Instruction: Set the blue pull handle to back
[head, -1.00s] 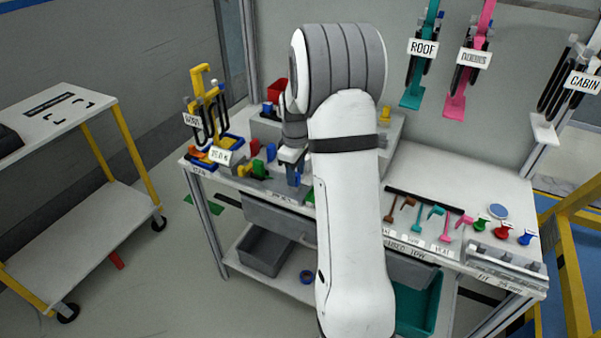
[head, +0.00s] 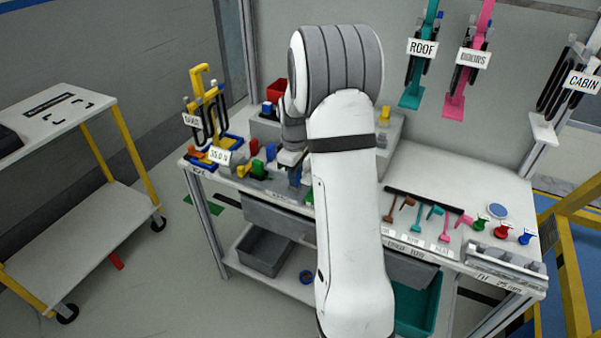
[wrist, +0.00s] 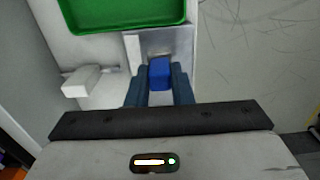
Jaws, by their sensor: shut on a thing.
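The blue pull handle (wrist: 160,74) is a small blue block in the wrist view, standing at a grey metal plate (wrist: 164,45). My gripper (wrist: 160,88) has its two dark blue fingers closed on either side of it. In the head view my gripper (head: 293,172) is low at the front of the module on the left half of the bench. There the handle cannot be told apart from the blue fingers, and my arm hides part of the module.
A green tray (wrist: 125,12) lies just beyond the handle in the wrist view, with a white block (wrist: 82,82) to the left. In the head view, red, green and yellow parts (head: 258,168) stand close left of my gripper. Several small tools lie on the bench's right half.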

